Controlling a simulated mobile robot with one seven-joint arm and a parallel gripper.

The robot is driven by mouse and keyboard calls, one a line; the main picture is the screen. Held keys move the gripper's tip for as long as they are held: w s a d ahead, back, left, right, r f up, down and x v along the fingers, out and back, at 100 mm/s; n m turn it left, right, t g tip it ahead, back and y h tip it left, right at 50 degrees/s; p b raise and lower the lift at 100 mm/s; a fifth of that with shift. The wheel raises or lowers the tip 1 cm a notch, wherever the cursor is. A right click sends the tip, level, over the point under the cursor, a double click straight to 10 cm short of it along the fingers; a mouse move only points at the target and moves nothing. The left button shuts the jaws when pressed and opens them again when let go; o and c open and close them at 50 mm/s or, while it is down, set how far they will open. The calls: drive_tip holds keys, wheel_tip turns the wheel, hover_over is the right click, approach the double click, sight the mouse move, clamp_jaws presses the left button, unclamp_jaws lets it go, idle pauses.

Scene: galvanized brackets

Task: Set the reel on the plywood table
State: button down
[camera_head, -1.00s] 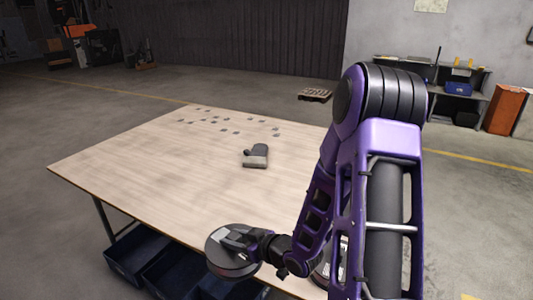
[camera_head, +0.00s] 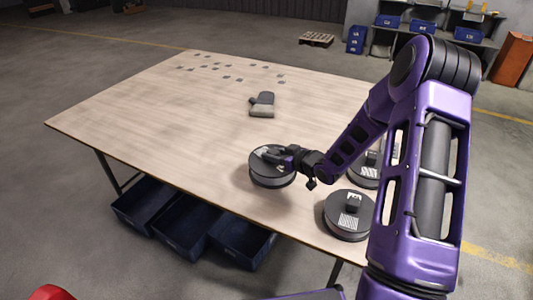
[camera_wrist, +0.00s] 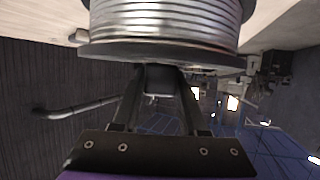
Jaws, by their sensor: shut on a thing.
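The reel (camera_head: 270,178) is a dark round spool at the near side of the plywood table (camera_head: 170,120), over the tabletop. In the wrist view the reel (camera_wrist: 165,18) shows bright silver wire wound above a dark flange. My gripper (camera_head: 272,155) is shut on the reel at its upper side. In the wrist view the fingers of my gripper (camera_wrist: 160,80) reach to the flange, and their tips are partly hidden. The reel looks about level and very low over the wood. I cannot tell whether it touches.
Two similar reels, one nearer (camera_head: 346,222) and one behind (camera_head: 362,176) partly hidden by my arm, stand to the right. Blue bins (camera_head: 185,225) sit under the table. The tabletop's left is clear.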

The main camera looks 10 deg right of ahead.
sight(275, 166)
drive_tip(key=shift+f+b, duration=0.4)
drive_tip(key=shift+f, duration=2.15)
drive_tip(key=shift+f, duration=0.15)
drive_tip(key=shift+c, duration=2.2)
unclamp_jaws()
drive_tip(key=shift+f, duration=0.1)
drive_tip(key=shift+r, duration=0.2)
drive_tip(key=shift+s+d+r, duration=0.15)
drive_tip(key=shift+s+d, duration=0.05)
drive_tip(key=p+v, duration=0.1)
drive_tip(key=v, duration=1)
drive_tip(key=shift+s, duration=0.25)
